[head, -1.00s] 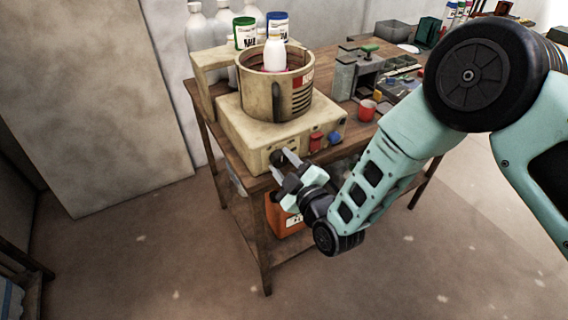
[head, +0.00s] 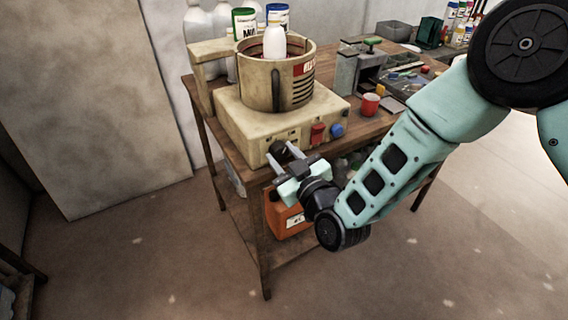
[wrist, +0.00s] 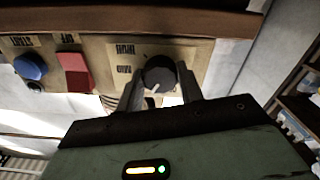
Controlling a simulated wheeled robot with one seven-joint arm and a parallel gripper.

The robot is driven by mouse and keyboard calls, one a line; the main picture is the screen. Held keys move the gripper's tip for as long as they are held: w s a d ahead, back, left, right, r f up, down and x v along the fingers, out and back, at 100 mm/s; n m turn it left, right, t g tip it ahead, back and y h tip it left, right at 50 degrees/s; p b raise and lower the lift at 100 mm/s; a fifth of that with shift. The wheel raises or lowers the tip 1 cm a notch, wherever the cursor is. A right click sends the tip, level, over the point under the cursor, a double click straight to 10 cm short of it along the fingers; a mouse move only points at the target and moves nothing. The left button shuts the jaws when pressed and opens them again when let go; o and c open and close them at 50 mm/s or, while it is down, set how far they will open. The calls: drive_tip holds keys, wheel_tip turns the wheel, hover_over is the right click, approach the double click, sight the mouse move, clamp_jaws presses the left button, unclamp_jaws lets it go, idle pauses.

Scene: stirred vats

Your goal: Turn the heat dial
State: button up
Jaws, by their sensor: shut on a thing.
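The heat dial is a dark round knob (wrist: 158,73) with a pale pointer mark, on the front panel of the cream heater box (head: 245,135). In the head view the dial (head: 279,151) is partly hidden by my fingers. My gripper (head: 289,160) reaches the panel from the front. In the wrist view my gripper (wrist: 160,82) has one finger on each side of the dial and is shut on it. The dial's pointer slants towards the lower part of the wrist picture.
A red switch (head: 317,133) and a blue button (head: 337,131) sit beside the dial on the same panel. A cream vat (head: 290,90) with a white bottle in it stands on the box. An orange container (head: 285,218) is below the tabletop.

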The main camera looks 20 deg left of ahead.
drive_tip(key=m+b, duration=0.3)
drive_tip(key=m, duration=0.2)
drive_tip(key=shift+f+m+b, duration=0.15)
drive_tip(key=shift+m+b, duration=0.15)
drive_tip(key=shift+b, duration=0.1)
drive_tip(key=m+b, duration=0.3)
drive_tip(key=m, duration=0.2)
drive_tip(key=m+b, duration=0.2)
drive_tip(key=m, duration=0.3)
drive_tip(key=shift+m, duration=0.4)
drive_tip(key=shift+r+m+b, duration=0.2)
drive_tip(key=shift+m+b, duration=0.6)
drive_tip(key=shift+m, duration=1.5)
drive_tip(key=o, duration=1)
drive_tip(key=shift+s, duration=0.1)
